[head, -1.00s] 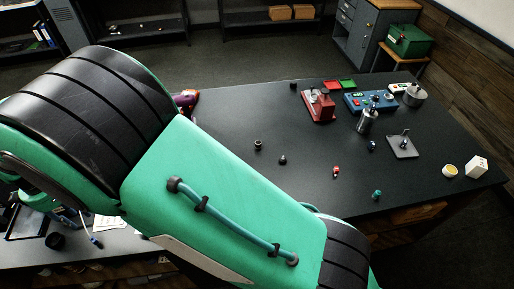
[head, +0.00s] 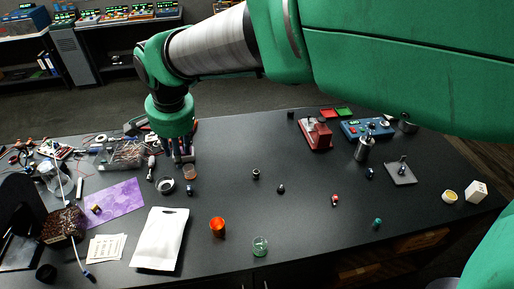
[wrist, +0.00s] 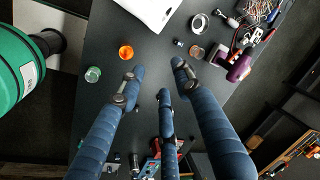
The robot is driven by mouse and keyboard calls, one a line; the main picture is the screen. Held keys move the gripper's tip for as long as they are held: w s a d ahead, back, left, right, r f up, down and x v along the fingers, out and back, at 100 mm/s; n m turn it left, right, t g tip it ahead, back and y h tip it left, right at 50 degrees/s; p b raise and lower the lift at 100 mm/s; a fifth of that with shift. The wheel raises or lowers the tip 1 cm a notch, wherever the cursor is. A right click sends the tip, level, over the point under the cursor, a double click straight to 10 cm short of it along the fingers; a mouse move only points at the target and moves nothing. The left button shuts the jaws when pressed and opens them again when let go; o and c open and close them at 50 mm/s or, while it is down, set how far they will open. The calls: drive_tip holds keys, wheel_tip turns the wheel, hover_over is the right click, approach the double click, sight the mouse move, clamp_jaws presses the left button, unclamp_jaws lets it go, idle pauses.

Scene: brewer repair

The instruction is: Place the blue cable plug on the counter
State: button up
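A small blue plug (head: 88,274) sits at the end of a thin white cable at the counter's front left in the head view. The cable runs up to a brown speckled box (head: 62,224). The dark counter (head: 300,225) spans the head view. My gripper (head: 183,158) hangs fingers down over the counter's left-middle part, up and right of the plug. In the wrist view its blue fingers (wrist: 158,80) are spread apart with nothing between them. I cannot make out the plug in the wrist view.
A purple mat (head: 118,200) and a basket (head: 125,154) lie left. Small dark parts dot the middle, with bare counter between. A red device (head: 316,134) stands farther right.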

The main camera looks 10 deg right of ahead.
drive_tip(key=s+d+r+n, duration=0.1)
drive_tip(key=s+d+r, duration=0.2)
drive_tip(key=d, duration=0.8)
drive_tip(key=s+d+n+t+h, duration=0.1)
drive_tip(key=s+d+n+t, duration=0.2)
drive_tip(key=s+d, duration=1.4)
drive_tip(key=d, duration=0.3)
drive_tip(key=shift+s+d+f+n+h, duration=0.2)
drive_tip(key=shift+d+f+n+h, duration=0.05)
drive_tip(key=shift+d+n+h, duration=0.05)
drive_tip(key=shift+f, duration=0.1)
wheel_tip(320, 180, down, 6)
drive_tip(key=b, duration=0.6)
drive_tip(key=shift+r, duration=0.2)
